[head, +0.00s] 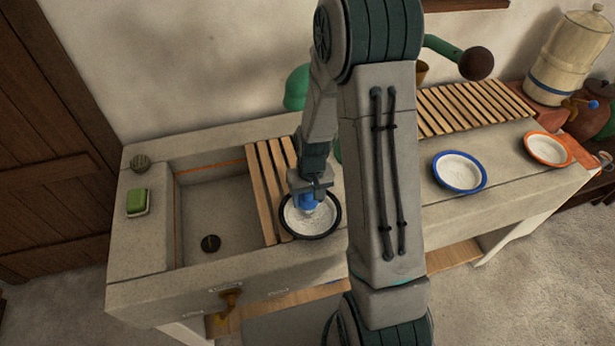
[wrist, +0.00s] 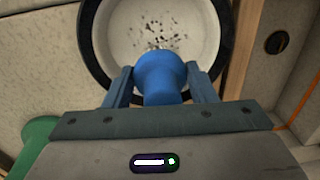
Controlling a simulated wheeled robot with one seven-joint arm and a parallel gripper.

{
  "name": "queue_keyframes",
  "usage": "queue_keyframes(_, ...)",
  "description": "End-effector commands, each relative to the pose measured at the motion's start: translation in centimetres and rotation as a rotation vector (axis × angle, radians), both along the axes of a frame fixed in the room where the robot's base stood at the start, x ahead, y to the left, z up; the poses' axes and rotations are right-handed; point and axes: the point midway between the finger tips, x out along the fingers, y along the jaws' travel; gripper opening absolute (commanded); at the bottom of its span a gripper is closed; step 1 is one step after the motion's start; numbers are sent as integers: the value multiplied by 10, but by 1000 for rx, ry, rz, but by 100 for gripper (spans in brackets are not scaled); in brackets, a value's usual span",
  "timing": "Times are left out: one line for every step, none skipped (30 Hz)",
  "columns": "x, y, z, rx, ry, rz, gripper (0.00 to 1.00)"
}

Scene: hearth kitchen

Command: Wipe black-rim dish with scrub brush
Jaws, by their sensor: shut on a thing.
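The black-rim dish (head: 330,226) is on the counter just right of the sink, partly hidden by my arm. In the wrist view the black-rim dish (wrist: 203,30) shows a pale inside with several dark specks near its middle. My gripper (head: 308,190) is over the left part of the dish. In the wrist view my gripper (wrist: 160,84) is shut on the blue scrub brush (wrist: 160,70). The brush (head: 308,201) points down into the dish; its bristles are hidden, and I cannot tell if they touch.
The stone sink (head: 215,215) lies left of the dish, with a slatted wooden rack (head: 268,185) between. A green sponge (head: 138,202) sits on the left ledge. A blue-rim dish (head: 460,172) and an orange-rim dish (head: 548,149) stand farther right. My arm hides the middle counter.

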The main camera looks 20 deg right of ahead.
Motion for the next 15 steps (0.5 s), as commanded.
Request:
queue_keyframes(1, 0, 11, 0, -3, 1, 26)
queue_keyframes(1, 0, 13, 0, -3, 1, 26)
queue_keyframes(1, 0, 17, 0, -3, 1, 26)
queue_keyframes(1, 0, 19, 0, -3, 1, 26)
queue_keyframes(1, 0, 22, 0, -3, 1, 26)
queue_keyframes(1, 0, 26, 0, -4, 1, 26)
queue_keyframes(1, 0, 28, 0, -4, 1, 26)
queue_keyframes(1, 0, 31, 0, -4, 1, 26)
queue_keyframes(1, 1, 35, 0, -4, 2, 26)
queue_keyframes(1, 1, 37, 0, -3, 2, 26)
queue_keyframes(1, 1, 40, 0, -3, 2, 26)
queue_keyframes(1, 1, 44, 0, -3, 2, 26)
queue_keyframes(1, 1, 46, 0, -3, 2, 26)
queue_keyframes(1, 1, 49, 0, -3, 2, 26)
queue_keyframes(1, 1, 53, 0, -3, 2, 26)
